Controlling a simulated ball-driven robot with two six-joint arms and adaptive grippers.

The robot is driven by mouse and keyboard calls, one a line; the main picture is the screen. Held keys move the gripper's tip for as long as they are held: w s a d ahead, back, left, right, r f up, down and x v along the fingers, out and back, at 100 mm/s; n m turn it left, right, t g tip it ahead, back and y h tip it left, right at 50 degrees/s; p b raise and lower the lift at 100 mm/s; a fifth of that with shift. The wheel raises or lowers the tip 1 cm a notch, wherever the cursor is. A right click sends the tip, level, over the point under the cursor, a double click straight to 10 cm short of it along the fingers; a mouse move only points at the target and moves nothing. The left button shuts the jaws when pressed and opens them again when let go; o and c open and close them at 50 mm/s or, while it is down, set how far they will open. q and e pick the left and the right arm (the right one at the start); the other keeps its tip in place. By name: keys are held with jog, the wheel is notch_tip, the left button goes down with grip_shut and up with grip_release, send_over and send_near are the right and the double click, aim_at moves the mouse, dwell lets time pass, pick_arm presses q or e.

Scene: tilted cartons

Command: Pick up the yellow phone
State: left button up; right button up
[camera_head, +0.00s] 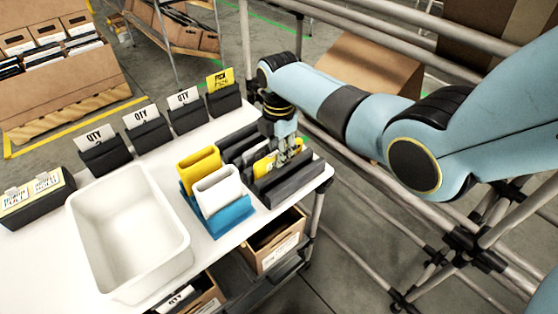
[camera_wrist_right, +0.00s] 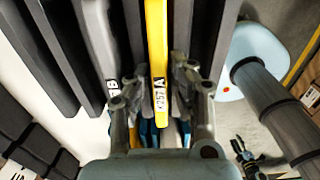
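The yellow phone (camera_head: 263,164) stands in a slot of the dark rack (camera_head: 287,186) at the right end of the table. My right gripper (camera_head: 286,150) is over the rack, pointing down at the phone. In the wrist view its fingers (camera_wrist_right: 160,88) are apart, one on each side of the phone, with a gap visible on the right. The fingers partly hide the phone in the head view. My left gripper is not in view.
A blue holder (camera_head: 232,217) with a yellow case (camera_head: 198,165) and a white case (camera_head: 217,188) stands just left of the rack. A white bin (camera_head: 128,285) is further left. Several black card stands (camera_head: 188,116) line the far edge. Grey rails (camera_head: 350,155) run close on the right.

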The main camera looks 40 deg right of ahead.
grip_shut()
jog(key=shift+r, duration=0.15)
